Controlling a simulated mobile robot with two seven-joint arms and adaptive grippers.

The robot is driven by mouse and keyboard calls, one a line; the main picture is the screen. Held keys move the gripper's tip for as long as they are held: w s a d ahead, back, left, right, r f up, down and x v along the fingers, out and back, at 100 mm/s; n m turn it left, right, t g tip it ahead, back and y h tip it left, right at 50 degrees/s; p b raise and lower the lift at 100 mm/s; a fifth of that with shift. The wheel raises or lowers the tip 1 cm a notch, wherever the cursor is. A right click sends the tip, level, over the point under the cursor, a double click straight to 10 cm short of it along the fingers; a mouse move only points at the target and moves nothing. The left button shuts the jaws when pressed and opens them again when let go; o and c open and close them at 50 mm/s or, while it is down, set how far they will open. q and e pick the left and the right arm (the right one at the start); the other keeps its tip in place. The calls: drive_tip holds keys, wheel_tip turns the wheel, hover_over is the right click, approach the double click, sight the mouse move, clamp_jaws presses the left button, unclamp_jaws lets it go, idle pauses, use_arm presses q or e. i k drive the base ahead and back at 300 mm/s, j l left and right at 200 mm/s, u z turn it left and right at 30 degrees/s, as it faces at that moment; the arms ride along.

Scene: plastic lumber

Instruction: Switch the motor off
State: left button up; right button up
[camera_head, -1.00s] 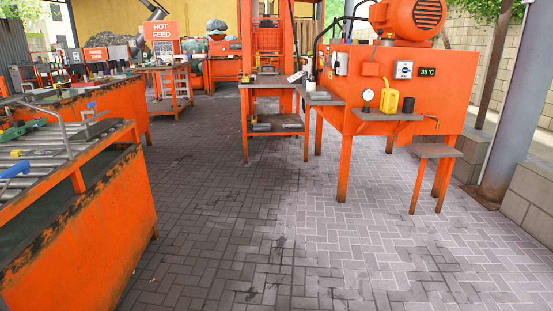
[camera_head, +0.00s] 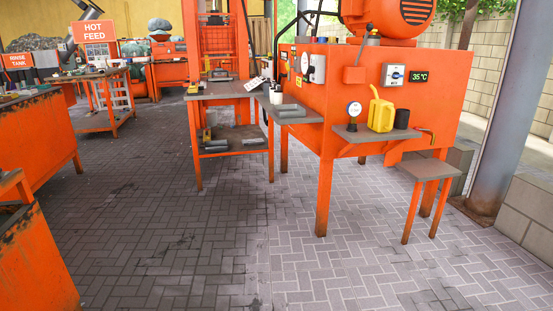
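The large orange motor (camera_head: 392,17) sits on top of an orange cabinet (camera_head: 455,90) at the right. A switch plate with a dark blue rotary knob (camera_head: 394,75) is on the cabinet's front, left of a green display (camera_head: 419,77) reading 35 °C. The knob's exact setting is too small to tell. A second grey box (camera_head: 316,69) with a round face is further left on the cabinet. Neither of my grippers shows in the view.
A shelf (camera_head: 375,132) with a gauge, a yellow oil can (camera_head: 381,112) and a dark cup juts from the cabinet. A small side table (camera_head: 429,170) stands before it. Orange benches (camera_head: 40,270) line the left. The paved floor (camera_head: 190,235) between is clear.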

sight(310, 69)
drive_tip(key=i+j+z, duration=0.6)
drive_tip(key=i+j, duration=0.4)
drive_tip(key=j, duration=0.15)
drive_tip(key=i+j+z, duration=0.6)
drive_tip(key=j, duration=0.2)
drive_tip(key=k, duration=0.05)
